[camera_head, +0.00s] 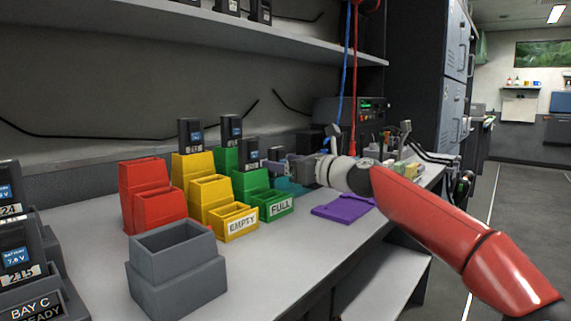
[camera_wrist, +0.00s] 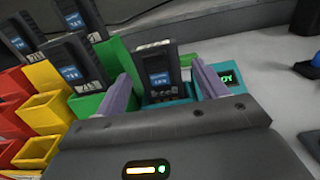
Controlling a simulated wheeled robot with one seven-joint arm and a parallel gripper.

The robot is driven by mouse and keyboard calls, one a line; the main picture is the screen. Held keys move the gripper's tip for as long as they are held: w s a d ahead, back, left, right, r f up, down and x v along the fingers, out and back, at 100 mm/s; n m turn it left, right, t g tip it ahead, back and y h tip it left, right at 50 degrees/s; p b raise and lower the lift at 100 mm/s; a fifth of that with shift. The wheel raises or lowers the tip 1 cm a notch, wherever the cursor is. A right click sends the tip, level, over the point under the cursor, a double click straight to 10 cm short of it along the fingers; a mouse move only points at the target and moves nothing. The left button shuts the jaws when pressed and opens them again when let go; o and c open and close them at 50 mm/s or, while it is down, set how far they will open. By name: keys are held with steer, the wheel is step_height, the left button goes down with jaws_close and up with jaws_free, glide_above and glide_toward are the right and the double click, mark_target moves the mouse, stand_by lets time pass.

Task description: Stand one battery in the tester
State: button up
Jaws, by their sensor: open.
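The teal tester (camera_wrist: 184,100) shows a green lit display (camera_wrist: 231,80) ending in "DY". A dark battery (camera_wrist: 162,76) with a blue label stands in the tester, its lower end out of sight. My gripper (camera_wrist: 163,82) is open, with one purple finger on each side of this battery and gaps visible beside it. In the head view my gripper (camera_head: 288,166) is over the tester (camera_head: 291,188), behind the green bins. Other batteries stand in the green bins (camera_head: 249,154) and (camera_head: 231,130) and in a yellow bin (camera_head: 190,135).
Red bins (camera_head: 150,195), yellow bins (camera_head: 208,196) and green bins (camera_head: 276,206) stand close on the left. A grey bin (camera_head: 176,270) is nearer. A purple mat (camera_head: 340,208) lies near the bench edge. Cables and equipment are behind. Bare bench (camera_wrist: 266,55) shows right of the tester.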

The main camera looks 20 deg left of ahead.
steer(key=shift+b+v, duration=0.9)
steer(key=shift+v, duration=3)
